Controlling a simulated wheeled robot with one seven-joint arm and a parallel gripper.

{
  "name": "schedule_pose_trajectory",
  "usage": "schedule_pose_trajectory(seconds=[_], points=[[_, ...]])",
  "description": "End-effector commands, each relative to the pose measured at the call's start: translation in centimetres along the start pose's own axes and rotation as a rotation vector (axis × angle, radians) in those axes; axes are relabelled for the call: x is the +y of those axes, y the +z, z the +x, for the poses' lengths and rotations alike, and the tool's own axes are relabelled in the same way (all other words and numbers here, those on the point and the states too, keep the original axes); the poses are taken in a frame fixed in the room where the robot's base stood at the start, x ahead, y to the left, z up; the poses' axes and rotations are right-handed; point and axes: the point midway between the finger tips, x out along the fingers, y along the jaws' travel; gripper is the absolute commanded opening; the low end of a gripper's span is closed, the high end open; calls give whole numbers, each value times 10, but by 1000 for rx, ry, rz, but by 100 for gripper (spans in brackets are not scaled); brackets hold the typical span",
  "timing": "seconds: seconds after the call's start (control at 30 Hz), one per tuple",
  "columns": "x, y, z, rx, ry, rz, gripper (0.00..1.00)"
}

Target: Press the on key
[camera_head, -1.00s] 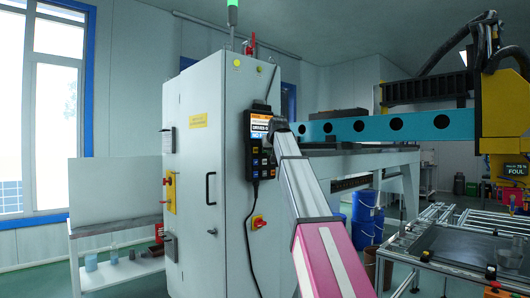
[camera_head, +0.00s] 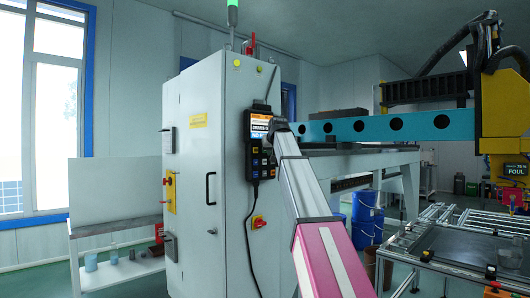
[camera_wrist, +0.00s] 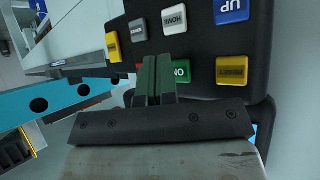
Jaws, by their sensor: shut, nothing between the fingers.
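The black hand-held control panel (camera_head: 259,142) hangs on the side of the grey cabinet, its lit screen at the top. In the wrist view its face (camera_wrist: 203,46) fills the upper right, upside down. The green ON key (camera_wrist: 181,72) shows just right of my gripper's fingers, its left part hidden by them. My gripper (camera_wrist: 158,59) has its dark green fingers closed together over the panel face, empty. I cannot tell whether the tips touch the panel. In the head view my gripper (camera_head: 274,125) is at the panel's right side, small and partly hidden by my arm.
Near the ON key are a yellow key (camera_wrist: 230,70), a white HOME key (camera_wrist: 175,20), a blue UP key (camera_wrist: 231,11), a grey key (camera_wrist: 138,30) and another yellow key (camera_wrist: 112,46). A red key is mostly hidden by the fingers. The cabinet (camera_head: 226,190) stands behind.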

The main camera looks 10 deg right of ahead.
Motion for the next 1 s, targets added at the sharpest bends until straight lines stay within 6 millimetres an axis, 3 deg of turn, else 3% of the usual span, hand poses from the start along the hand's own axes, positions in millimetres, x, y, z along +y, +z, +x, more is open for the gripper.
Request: schedule_pose_trajectory(seconds=[1.0], points=[[-4,-5,6,0,0,0,0]])
